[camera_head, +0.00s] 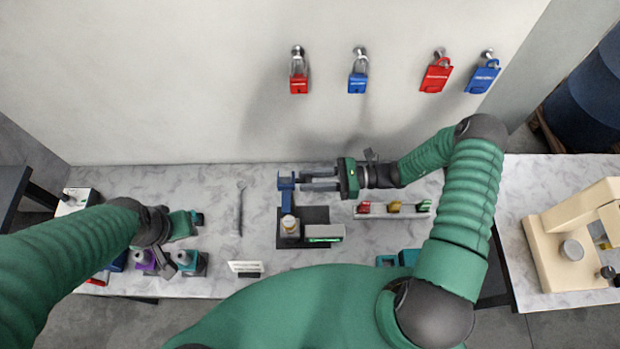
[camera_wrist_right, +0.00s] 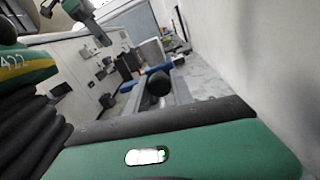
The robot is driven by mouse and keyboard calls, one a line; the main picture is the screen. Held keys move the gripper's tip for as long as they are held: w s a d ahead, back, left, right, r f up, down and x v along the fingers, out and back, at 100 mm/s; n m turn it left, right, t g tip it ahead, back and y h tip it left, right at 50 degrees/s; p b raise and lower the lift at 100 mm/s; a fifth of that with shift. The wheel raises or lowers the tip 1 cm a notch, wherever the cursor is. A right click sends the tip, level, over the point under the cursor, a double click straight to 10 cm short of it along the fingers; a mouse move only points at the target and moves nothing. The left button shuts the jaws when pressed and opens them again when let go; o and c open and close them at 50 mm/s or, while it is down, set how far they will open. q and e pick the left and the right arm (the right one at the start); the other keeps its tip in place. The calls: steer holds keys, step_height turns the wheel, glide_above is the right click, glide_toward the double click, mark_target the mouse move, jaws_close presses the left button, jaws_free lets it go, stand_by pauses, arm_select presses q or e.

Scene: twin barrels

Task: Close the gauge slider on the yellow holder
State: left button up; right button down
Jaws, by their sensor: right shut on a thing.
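A blue upright part (camera_head: 286,194) rises at the back left of that plate. I cannot clearly make out a gauge slider. My right gripper (camera_head: 304,181) reaches in from the right, its fingers pointing left and shut on the blue part. The blue part also shows in the right wrist view (camera_wrist_right: 160,68), beyond a dark round end between the fingers. My left gripper (camera_head: 188,243) is low at the left by small bottles; its jaws are unclear.
A green-lit box (camera_head: 324,233) sits on the plate's front right. A grey rack (camera_head: 394,210) with red, yellow and green pieces lies right of it. Purple (camera_head: 144,259) and grey bottles stand left. A cream machine (camera_head: 575,240) stands far right. Red and blue padlocks hang on the wall.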

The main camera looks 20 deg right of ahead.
step_height(320, 180, down, 10)
steer(key=b, duration=0.8)
steer(key=shift+r, duration=0.15)
steer(key=c, duration=1.4)
jaws_free()
steer(key=shift+w+a, duration=0.1)
steer(key=o, duration=0.3)
steer(key=shift+w+a, duration=0.1)
steer(key=shift+b, duration=0.3)
steer(key=b+v, duration=0.5)
steer(key=v, duration=1.2)
steer(key=shift+b, duration=0.35)
